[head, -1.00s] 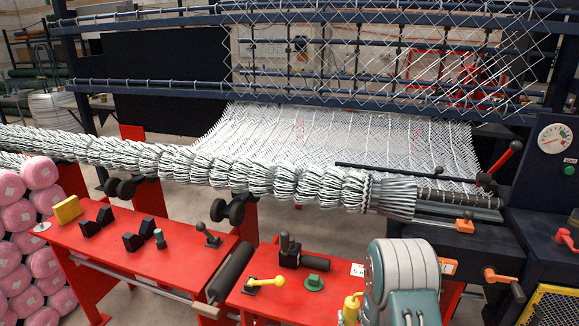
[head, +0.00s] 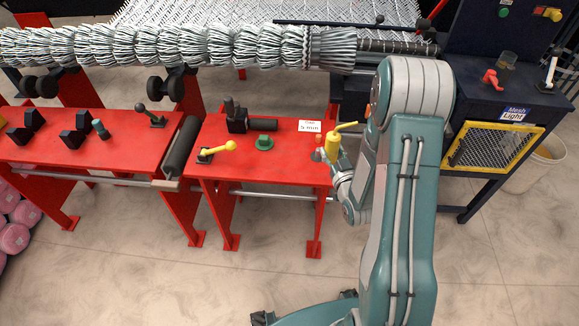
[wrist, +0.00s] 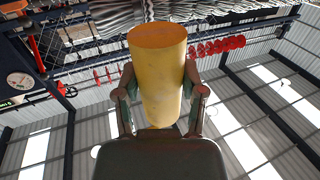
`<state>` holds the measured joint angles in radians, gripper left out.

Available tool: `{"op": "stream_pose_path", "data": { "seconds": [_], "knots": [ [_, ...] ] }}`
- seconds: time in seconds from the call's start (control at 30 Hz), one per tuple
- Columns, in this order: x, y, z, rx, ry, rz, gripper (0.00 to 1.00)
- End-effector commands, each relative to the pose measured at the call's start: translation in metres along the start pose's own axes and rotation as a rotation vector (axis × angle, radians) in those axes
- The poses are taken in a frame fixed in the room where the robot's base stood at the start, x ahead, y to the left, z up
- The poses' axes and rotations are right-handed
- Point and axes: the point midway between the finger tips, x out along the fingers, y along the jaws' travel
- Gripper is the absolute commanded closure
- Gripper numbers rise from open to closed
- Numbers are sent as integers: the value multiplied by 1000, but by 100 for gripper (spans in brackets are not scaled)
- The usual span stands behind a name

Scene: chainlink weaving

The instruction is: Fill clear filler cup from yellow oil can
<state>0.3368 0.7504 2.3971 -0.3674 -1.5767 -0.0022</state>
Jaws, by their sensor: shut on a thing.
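The yellow oil can (head: 333,145) has a thin spout pointing up to the right. It appears at the right end of the red bench; I cannot tell its height above it. My gripper (head: 327,157) is shut around its body, partly hidden by my arm. In the wrist view the can (wrist: 158,75) is a tapered yellow cylinder with an orange end, between the two fingers of my gripper (wrist: 159,88). A small clear cup (head: 508,59), seemingly the filler cup, stands on the dark cabinet at upper right, apart from the can. Its contents are too small to tell.
The red bench (head: 275,165) carries a yellow lever (head: 222,149), a green knob (head: 264,142) and a small sign (head: 310,127). The dark cabinet (head: 470,80) has a red handle (head: 490,78) and a white-topped lever (head: 550,72) near the cup. Floor in front is clear.

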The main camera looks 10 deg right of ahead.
Motion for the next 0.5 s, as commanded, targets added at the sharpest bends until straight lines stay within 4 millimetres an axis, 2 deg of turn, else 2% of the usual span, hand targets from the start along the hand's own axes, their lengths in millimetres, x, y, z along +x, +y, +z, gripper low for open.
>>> {"op": "stream_pose_path", "data": {
  "seconds": [0.27, 0.5],
  "knots": [
    [3, -3, 2, 0, 1, -2, 100],
    [37, -34, 22, 1, -1, -7, 100]
  ]
}}
